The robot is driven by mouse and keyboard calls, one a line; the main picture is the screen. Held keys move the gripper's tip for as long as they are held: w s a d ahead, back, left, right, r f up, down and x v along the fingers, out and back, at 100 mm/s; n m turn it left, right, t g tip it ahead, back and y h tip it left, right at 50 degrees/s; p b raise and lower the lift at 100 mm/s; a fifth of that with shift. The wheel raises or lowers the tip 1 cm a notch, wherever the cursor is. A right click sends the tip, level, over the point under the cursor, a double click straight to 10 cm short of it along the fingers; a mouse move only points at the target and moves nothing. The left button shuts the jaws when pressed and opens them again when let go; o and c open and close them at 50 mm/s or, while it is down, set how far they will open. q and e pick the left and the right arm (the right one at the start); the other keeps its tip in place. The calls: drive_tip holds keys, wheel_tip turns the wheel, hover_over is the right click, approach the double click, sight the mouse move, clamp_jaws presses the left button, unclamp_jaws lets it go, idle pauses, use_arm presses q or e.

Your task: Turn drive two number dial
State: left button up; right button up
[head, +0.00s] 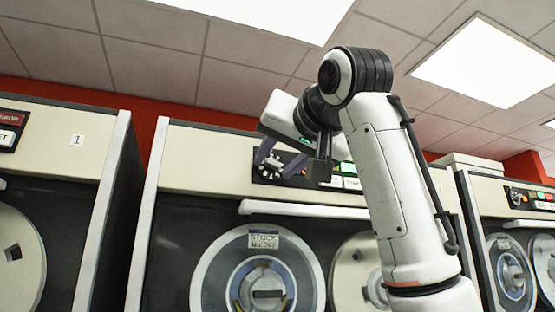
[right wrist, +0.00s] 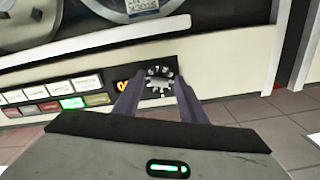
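The number dial (head: 273,163) is a dark knob with a pale scalloped rim on the control panel of the middle tape drive (head: 205,160). It also shows in the right wrist view (right wrist: 159,80), next to a small orange lit display (right wrist: 123,86). My right gripper (head: 277,161) is in front of the panel with its two purplish fingers apart. In the right wrist view the fingers (right wrist: 157,88) lie one on each side of the dial. I cannot tell whether they touch it. My left gripper is not in view.
Several lit and unlit buttons (right wrist: 72,102) are in rows beside the dial. A light handle bar (head: 300,209) and tape reels (head: 258,275) are below the panel. A drive labelled 1 (head: 77,140) stands at left, another drive (head: 525,198) at right.

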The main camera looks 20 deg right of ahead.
clamp_jaws()
drive_tip(key=shift+d+n, duration=0.1)
drive_tip(key=shift+n, duration=0.6)
drive_tip(key=n, duration=0.5)
drive_tip(key=shift+n, duration=0.4)
drive_tip(key=shift+o, duration=1)
unclamp_jaws()
